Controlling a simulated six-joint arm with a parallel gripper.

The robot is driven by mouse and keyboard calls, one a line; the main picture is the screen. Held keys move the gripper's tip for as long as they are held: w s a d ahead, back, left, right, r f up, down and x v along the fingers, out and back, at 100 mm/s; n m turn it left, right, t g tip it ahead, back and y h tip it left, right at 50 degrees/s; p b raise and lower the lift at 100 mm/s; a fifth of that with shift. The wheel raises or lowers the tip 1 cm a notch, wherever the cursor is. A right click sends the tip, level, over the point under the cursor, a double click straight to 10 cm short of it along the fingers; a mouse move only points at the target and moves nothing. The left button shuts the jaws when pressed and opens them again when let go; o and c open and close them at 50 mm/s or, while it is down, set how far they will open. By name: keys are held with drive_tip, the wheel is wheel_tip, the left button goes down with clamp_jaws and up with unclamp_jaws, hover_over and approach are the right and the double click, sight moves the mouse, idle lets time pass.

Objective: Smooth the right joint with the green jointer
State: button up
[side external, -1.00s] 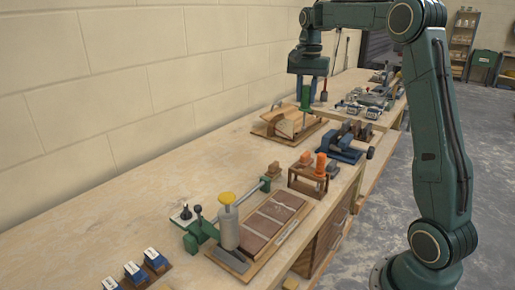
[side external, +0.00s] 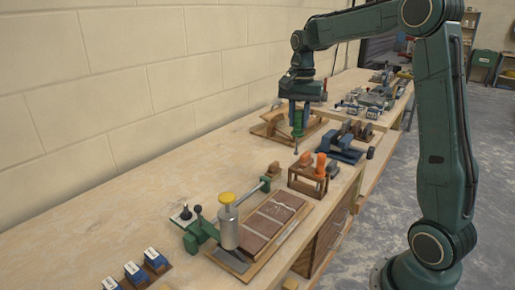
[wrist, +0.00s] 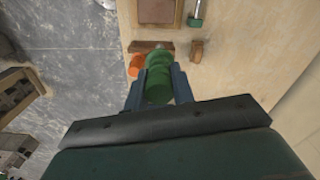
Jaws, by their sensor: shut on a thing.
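My gripper (side external: 297,128) is shut on the green jointer (side external: 297,120), which hangs upright with its thin shaft pointing down, above the bench beyond the brick panel. In the wrist view the green handle (wrist: 158,78) sits between my fingers; its working tip is hard to make out. The brick panel (side external: 273,221) lies on a wooden board near the bench's front edge, with pale joints between its reddish bricks. The grey cylinder with a yellow top (side external: 228,222) stands by the panel's near left end and hides part of it.
A wooden rack (side external: 308,181) with orange-handled tools stands between my gripper and the panel. A small wooden block (side external: 274,169) and a green clamp (side external: 198,231) are near the panel. A blue-and-grey device (side external: 345,143) stands to the right.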

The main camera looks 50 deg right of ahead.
drive_tip(key=s+a+f, duration=0.5)
drive_tip(key=a+f, duration=0.2)
drive_tip(key=a, duration=0.1)
drive_tip(key=shift+s, duration=0.2)
drive_tip(key=shift+f, duration=2.6)
drive_tip(key=shift+f, duration=0.4)
drive_tip(key=shift+w, duration=0.3)
drive_tip(key=shift+w, duration=0.45)
drive_tip(key=shift+w, duration=0.15)
drive_tip(key=shift+w, duration=0.55)
